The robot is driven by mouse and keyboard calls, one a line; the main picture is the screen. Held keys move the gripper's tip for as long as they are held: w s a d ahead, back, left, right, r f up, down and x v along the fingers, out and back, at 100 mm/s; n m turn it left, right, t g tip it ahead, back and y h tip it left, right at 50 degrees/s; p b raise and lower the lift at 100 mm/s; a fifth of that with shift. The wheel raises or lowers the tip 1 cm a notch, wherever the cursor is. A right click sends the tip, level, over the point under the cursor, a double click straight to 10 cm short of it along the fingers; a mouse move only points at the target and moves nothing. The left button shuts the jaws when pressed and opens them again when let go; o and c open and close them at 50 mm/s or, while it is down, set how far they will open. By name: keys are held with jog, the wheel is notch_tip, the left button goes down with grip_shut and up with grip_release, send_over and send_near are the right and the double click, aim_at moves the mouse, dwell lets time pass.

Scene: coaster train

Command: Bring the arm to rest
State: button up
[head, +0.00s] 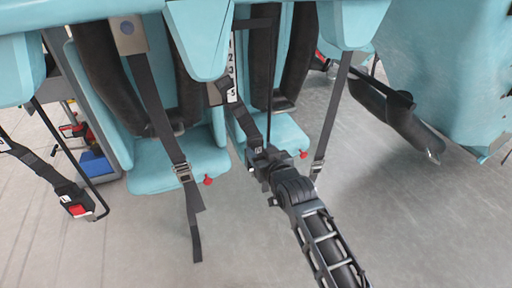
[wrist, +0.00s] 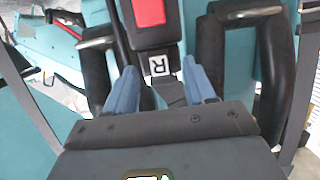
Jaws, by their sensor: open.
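My arm (head: 328,245) reaches up from the bottom right in the head view. My gripper (head: 258,158) is at the front of the right-hand teal seat (head: 283,133). In the wrist view my gripper (wrist: 161,82) shows two blue fingers spread apart, so it is open. A black buckle (wrist: 149,18) with a red button shows ahead of the fingers. Its strap, with a white tag (wrist: 158,65) marked R, runs down between the fingers. I see no finger closed on it. How far the strap is from the fingers, I cannot tell.
A left-hand teal seat (head: 185,158) has a hanging strap (head: 194,222). Black padded restraints (head: 260,60) hang over the seats. A red-buttoned buckle (head: 76,208) hangs at left. A grey cart (head: 75,95) stands behind it. The grey floor (head: 420,230) at right is clear.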

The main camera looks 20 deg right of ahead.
jog(key=d+f+p+v, duration=0.1)
jog(key=f+p+v, duration=0.15)
jog(key=v, duration=1.35)
jog(key=s+f+p+v, duration=0.1)
jog(key=p+v, duration=0.3)
jog(key=v, duration=1.1)
jog(key=s+a+r+p, duration=0.1)
jog(key=s+r+p, duration=0.4)
jog(key=s+r, duration=1.3)
jog(key=v, duration=0.3)
jog(key=shift+s+f+p, duration=0.3)
jog(key=shift+s, duration=0.05)
